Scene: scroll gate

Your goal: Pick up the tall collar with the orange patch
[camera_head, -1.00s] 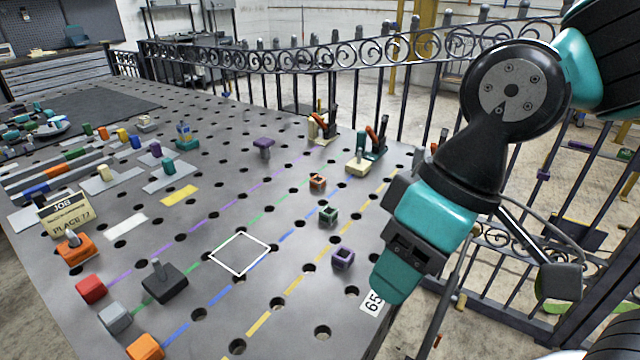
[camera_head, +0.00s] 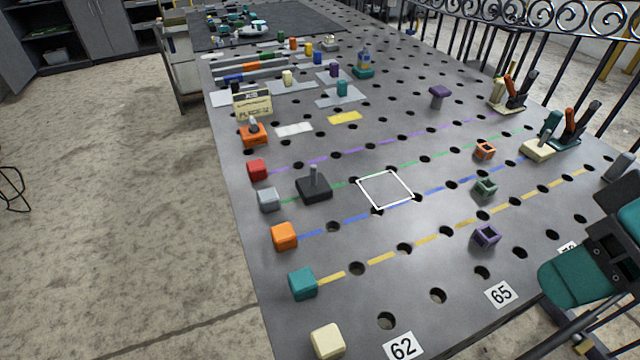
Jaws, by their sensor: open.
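Three small square hollow collars stand apart on the right half of the grey table: an orange one (camera_head: 485,150), a dark green one (camera_head: 486,187) and a purple one (camera_head: 487,236). The orange one is farthest back. At this size I cannot make out a separate orange patch or tell which collar is tall. My gripper (camera_head: 572,284), teal and black, is at the lower right by the table's right edge. It is open, to the right of the collars and apart from them. Part of it is cut off by the picture edge.
A white square outline (camera_head: 385,189) is bare. A dark block with a peg (camera_head: 314,186) stands left of it. Coloured cubes line the left edge, including a teal one (camera_head: 303,284). Clamps (camera_head: 570,125) and a purple knob (camera_head: 439,95) stand behind the collars. An iron fence runs along the far right.

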